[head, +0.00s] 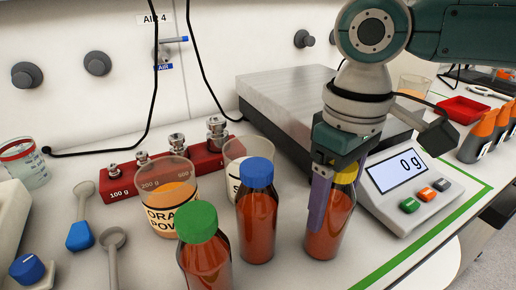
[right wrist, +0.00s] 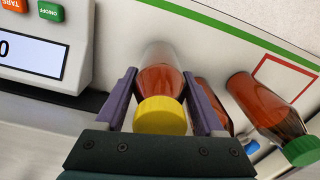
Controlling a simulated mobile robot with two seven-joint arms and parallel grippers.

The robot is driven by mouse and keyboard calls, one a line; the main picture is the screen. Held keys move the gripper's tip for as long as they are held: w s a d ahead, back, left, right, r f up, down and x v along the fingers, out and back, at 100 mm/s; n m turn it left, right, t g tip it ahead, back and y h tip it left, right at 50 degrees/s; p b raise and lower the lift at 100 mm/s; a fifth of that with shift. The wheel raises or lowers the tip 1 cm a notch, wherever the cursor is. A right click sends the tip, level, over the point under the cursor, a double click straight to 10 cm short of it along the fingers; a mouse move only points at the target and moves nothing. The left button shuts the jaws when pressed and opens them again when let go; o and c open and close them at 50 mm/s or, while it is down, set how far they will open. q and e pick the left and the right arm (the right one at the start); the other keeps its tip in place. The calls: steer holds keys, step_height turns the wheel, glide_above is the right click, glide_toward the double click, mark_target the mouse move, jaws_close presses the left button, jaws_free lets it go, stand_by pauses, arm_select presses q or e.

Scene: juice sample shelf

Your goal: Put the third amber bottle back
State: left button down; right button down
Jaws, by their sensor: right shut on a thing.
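Three amber bottles stand in a row at the front of the bench in the head view: one with a green cap (head: 204,262), one with a blue cap (head: 257,222) and one with a yellow cap (head: 330,232). My right gripper (head: 328,205) is shut on the yellow-capped bottle, its purple fingers on either side. The bottle is upright with its base at or near the bench top; I cannot tell if it touches. In the right wrist view the yellow-capped bottle (right wrist: 161,85) sits between the fingers (right wrist: 162,105). My left gripper is not in view.
A scale (head: 412,190) reading 0 g stands close right of the held bottle. Beakers, including one of orange powder (head: 168,195), and a red weight block (head: 118,186) are behind. A red outlined square (right wrist: 287,82) and green line (right wrist: 225,28) mark the bench.

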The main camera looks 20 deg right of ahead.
jaws_free()
steer(key=shift+f, duration=0.1)
step_height(320, 180, up, 12)
steer(key=shift+r+p, duration=0.15)
steer(key=shift+p, duration=0.35)
